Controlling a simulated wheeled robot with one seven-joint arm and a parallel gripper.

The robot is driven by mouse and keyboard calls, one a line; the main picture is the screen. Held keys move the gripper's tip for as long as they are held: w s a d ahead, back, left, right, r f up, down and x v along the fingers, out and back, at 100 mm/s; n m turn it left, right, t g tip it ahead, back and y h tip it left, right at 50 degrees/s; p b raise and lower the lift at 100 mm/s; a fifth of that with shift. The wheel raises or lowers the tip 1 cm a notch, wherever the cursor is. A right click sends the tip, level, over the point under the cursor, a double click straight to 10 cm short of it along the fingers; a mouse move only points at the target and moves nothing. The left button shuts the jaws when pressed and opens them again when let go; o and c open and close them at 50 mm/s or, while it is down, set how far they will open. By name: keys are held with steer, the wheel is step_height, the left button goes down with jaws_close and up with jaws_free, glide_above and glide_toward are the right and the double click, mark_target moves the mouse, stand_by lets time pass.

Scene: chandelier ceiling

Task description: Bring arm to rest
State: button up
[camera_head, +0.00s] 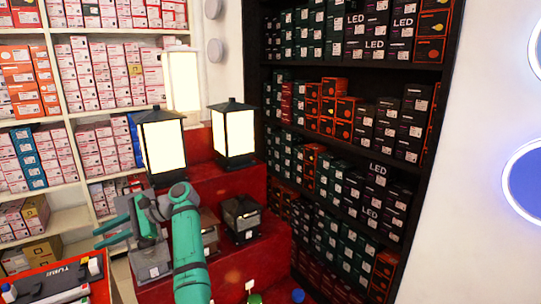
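My teal arm rises from the bottom centre and bends left. My gripper (97,239) points left, with its two fingers apart and nothing visible between them. It is in front of the red stepped display and above the floor. A grey lantern-like box (150,262) shows just behind and below the gripper, partly hidden by it. I cannot tell whether they touch.
Lit lanterns (234,134) and a dark unlit lantern (241,217) stand on the red stepped display (258,262). A red-edged box of items (55,280) is at lower left. Shelves of boxes stand left (65,221) and right (450,100).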

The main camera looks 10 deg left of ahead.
steer(key=w+d+f+m+t, duration=0.15)
steer(key=d+f, duration=0.25)
steer(key=f, duration=0.6)
steer(key=w+d+f+t, duration=0.2)
steer(key=d+f+t, duration=0.1)
steer(key=f, duration=0.8)
steer(key=w+d+f+m+t, duration=0.1)
steer(key=d+f+t, duration=0.25)
steer(key=f, duration=0.65)
steer(key=s+d+f+t+h, duration=0.2)
steer(key=s+d+f+t, duration=0.15)
steer(key=d+f, duration=0.65)
steer(key=s+d+f+t+h, duration=0.2)
steer(key=s+d+f, duration=0.3)
steer(key=d+f, duration=0.4)
steer(key=s+d+n+t+h, duration=0.3)
steer(key=s+d+t+h, duration=0.2)
steer(key=s+d, duration=1.55)
steer(key=s+d+r+n+t+h, duration=0.1)
steer(key=s+d+r+n, duration=0.1)
steer(key=s+r, duration=0.7)
steer(key=s+d+r+n+t+h, duration=0.2)
steer(key=s+d+r, duration=0.3)
steer(key=r, duration=0.8)
steer(key=s+n, duration=0.1)
steer(key=s, duration=0.2)
steer(key=shift+s+r, duration=0.25)
steer(key=shift+s, duration=0.1)
